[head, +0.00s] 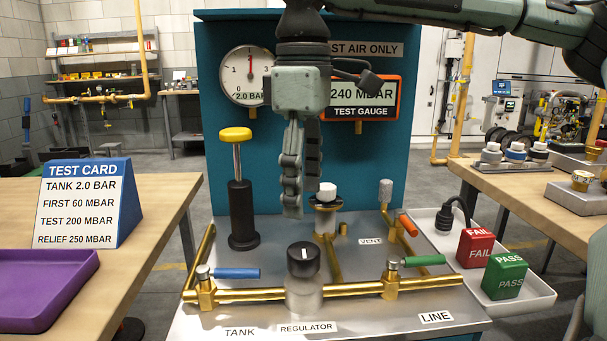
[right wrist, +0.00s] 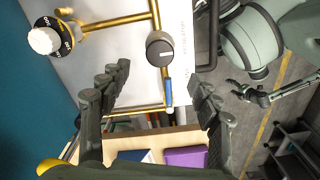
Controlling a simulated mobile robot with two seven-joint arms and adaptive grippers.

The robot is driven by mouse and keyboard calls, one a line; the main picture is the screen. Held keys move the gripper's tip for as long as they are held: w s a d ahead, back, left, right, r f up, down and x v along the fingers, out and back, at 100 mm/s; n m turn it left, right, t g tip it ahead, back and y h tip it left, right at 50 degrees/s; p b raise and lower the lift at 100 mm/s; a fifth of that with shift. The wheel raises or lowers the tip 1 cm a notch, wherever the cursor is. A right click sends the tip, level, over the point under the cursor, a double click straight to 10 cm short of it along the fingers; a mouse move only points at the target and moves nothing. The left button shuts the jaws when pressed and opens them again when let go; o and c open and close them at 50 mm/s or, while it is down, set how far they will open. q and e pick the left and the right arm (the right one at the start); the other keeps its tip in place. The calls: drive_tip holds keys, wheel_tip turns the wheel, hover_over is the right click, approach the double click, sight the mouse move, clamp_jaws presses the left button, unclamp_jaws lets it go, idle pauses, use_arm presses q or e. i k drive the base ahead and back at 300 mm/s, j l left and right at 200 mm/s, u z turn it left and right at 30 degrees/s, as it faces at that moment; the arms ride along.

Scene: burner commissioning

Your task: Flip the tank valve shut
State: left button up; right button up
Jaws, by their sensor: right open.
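The tank valve has a blue lever (head: 236,273) beside the TANK label (head: 240,333), front left on the panel. The lever points right, roughly in line with the brass pipe. My right gripper (head: 301,203) hangs fingers down above the panel, behind and right of the blue lever, apart from it. In the right wrist view the gripper (right wrist: 160,77) is open and empty, with the blue lever (right wrist: 168,92) seen between its fingers. My left gripper (right wrist: 242,91) appears small in the right wrist view, away from the panel; its opening is unclear.
The black regulator knob (head: 303,259) stands right of the blue lever. A yellow-topped pump (head: 239,190) stands behind it. A green lever (head: 424,260) and an orange lever (head: 408,225) lie right. A white tray (head: 538,297) holds FAIL and PASS blocks. A purple tray (head: 45,285) is left.

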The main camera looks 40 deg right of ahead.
sight(202, 272)
drive_tip(key=k, duration=1.5)
